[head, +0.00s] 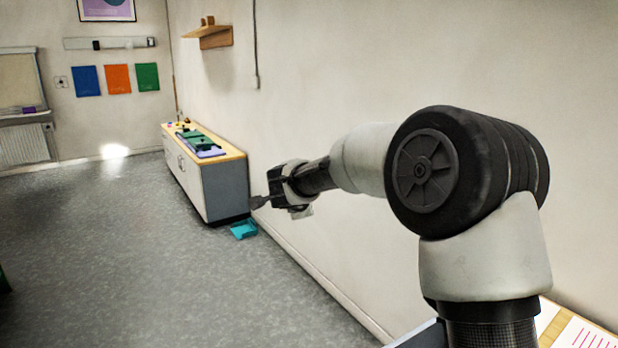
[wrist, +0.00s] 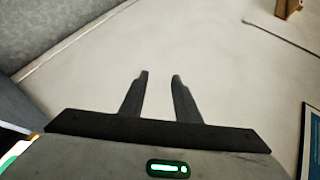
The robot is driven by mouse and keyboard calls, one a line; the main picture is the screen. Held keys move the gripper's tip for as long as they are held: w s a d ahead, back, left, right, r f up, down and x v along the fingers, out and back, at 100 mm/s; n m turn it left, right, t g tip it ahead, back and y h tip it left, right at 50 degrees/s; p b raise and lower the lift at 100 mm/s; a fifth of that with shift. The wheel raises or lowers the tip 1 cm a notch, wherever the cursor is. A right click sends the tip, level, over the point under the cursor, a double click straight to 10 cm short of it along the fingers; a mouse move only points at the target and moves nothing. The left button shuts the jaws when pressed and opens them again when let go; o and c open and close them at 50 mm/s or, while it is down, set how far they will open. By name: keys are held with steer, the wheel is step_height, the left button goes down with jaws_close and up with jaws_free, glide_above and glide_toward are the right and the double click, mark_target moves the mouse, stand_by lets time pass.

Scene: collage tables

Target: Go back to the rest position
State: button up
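My gripper (wrist: 160,76) shows in the wrist view with its two dark fingers apart and nothing between them. Pale wall fills most of the view beyond the fingers. In the head view my gripper (head: 258,202) is at the end of my outstretched arm, in front of the right-hand wall and near the end of a low cabinet (head: 190,175). It looks apart from the cabinet, but the exact gap cannot be told.
A teal tray (head: 243,230) lies on the floor by the cabinet's near end. Green and purple items (head: 203,146) lie on the cabinet top. A wooden shelf (head: 210,36) is on the wall. A table corner (head: 575,330) shows at lower right.

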steer(key=s+a+r+n+t+y, duration=0.15)
steer(key=s+r+n+y, duration=0.25)
steer(key=s+r+n, duration=0.4)
steer(key=s+d+r+n+g+y, duration=0.1)
steer(key=s+r+n+g, duration=0.15)
steer(key=s, duration=0.65)
steer(key=s+d+f+n+g+h, duration=0.15)
steer(key=s+d+f, duration=0.3)
steer(key=s, duration=0.55)
steer(key=s+d+f+n+g+h, duration=0.1)
steer(key=s+d+f+n+g, duration=0.2)
steer(key=s+d, duration=0.45)
steer(key=s+d+f+n+g+h, duration=0.15)
steer(key=s+d+f, duration=0.3)
steer(key=s, duration=0.65)
step_height(320, 180, up, 12)
steer(key=p, duration=1.3)
steer(key=shift+s+a, duration=0.15)
steer(key=shift+s, duration=0.2)
steer(key=shift+a+r, duration=0.1)
